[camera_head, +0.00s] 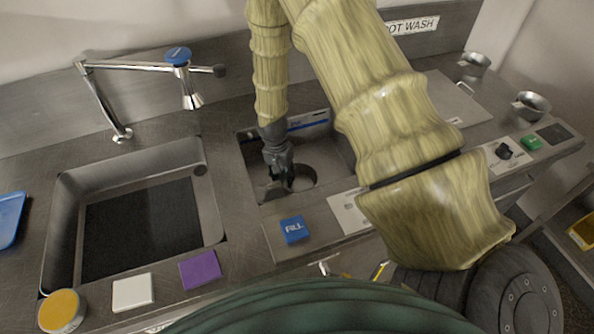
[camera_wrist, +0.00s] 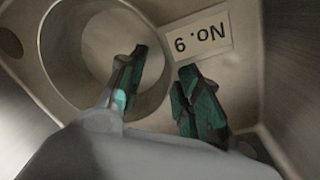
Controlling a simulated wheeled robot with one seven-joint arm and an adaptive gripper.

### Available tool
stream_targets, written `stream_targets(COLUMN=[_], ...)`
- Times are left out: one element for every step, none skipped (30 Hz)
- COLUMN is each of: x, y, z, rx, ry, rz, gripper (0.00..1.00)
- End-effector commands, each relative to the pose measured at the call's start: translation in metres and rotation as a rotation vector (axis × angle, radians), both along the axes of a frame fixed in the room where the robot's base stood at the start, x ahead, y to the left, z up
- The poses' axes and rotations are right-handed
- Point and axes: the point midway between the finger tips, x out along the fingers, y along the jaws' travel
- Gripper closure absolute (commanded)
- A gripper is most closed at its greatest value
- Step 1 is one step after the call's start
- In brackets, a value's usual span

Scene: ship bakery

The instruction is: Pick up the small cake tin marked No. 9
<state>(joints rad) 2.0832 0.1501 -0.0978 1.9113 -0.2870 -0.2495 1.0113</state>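A small round metal cake tin (camera_head: 308,178) sits down inside the right-hand sink basin. In the wrist view its round rim (camera_wrist: 165,88) shows close up, and a label reading "No. 9" (camera_wrist: 202,36) lies beside it, upside down in the picture. My gripper (camera_head: 288,182) reaches down into the basin at the tin. In the wrist view the gripper (camera_wrist: 168,98) is open, with green-padded fingers. The left finger shows over the tin's inside and the right one outside its rim, with the wall between them. I cannot tell whether either finger touches the tin.
The basin wall (camera_head: 249,165) closely surrounds my gripper. A larger sink (camera_head: 212,215) with a tap (camera_head: 130,66) lies left. A blue "FILL" block (camera_head: 293,229), a purple sponge (camera_head: 200,270) and a white block (camera_head: 133,292) lie along the front.

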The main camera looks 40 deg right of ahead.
Motion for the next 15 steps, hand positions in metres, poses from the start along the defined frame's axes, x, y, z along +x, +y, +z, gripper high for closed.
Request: stream_targets(x=[0.0001,0.0001,0.0001,0.0001,0.0002,0.0001,0.0002,0.0002,0.0,0.0,0.0001,0.0,0.0,0.0,0.0], y=[-0.0001,-0.0001,0.0,0.0,-0.0001,0.0,-0.0001,-0.0001,-0.0001,-0.0001,0.0,-0.0001,-0.0001,-0.0001,-0.0001], z=[-0.0006,-0.001,-0.0012,-0.0013,-0.0013,-0.0013,-0.0013,-0.0013,-0.0012,-0.0012,-0.0012,-0.0012,-0.0012,-0.0012,-0.0012], rx=[0.0,0.001,0.001,0.001,0.001,0.001,0.001,0.001,0.0,0.0,0.0,0.0,0.0,0.0,0.0], ry=[0.0,-0.001,-0.001,-0.001,-0.001,-0.001,-0.001,-0.001,0.0,0.0,0.0,0.0,0.0,0.0,0.0], rz=[0.0,0.0,0.0,0.0,0.0,0.0,0.0,0.0,0.0,0.0,0.0,0.0,0.0,0.0,0.0], gripper=[0.66,0.66,0.66,0.66,0.66,0.66,0.66,0.66,0.74,0.79,0.85,0.92,0.97,1.0,1.0])
